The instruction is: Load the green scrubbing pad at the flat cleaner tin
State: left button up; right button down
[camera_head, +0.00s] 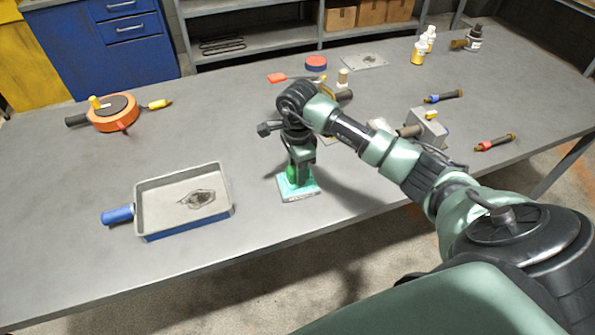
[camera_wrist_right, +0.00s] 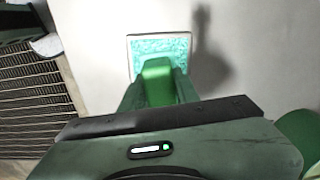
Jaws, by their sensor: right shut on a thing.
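The flat cleaner tin (camera_head: 311,190) is a shallow, pale-rimmed square with turquoise contents. It lies on the workbench near its front edge, and it also shows in the right wrist view (camera_wrist_right: 178,43). My right gripper (camera_head: 297,178) points down over the tin and is shut on the green scrubbing pad. The pad shows bright green between the fingers in the right wrist view (camera_wrist_right: 158,82). Its lower end overlaps the turquoise surface; I cannot tell whether it touches it. Most of the pad is hidden by my fingers in the head view. My left gripper is not in view.
A metal tray (camera_head: 152,187) with a blue handle and a dark stain stands left of the tin. An orange round device (camera_head: 112,120) lies at the back left. A grey block (camera_head: 428,125), tools and bottles (camera_head: 419,52) are to the right. The bench between tray and tin is clear.

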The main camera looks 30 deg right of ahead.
jog(key=shift+s, duration=0.1)
dwell(0.5)
jog(key=shift+r+p, duration=2)
jog(key=shift+r, duration=1.5)
jog(key=shift+a, duration=0.2)
jog(key=s+a+r+n+b, duration=0.2)
jog(key=s+a+n, duration=0.4)
jog(key=n, duration=0.4)
jog(key=s+a+r+n+b, duration=0.3)
jog(key=s+a+n, duration=0.4)
jog(key=n, duration=0.3)
jog(key=shift+s+r, duration=0.3)
jog(key=shift+s, duration=0.55)
jog(key=shift+d, duration=0.1)
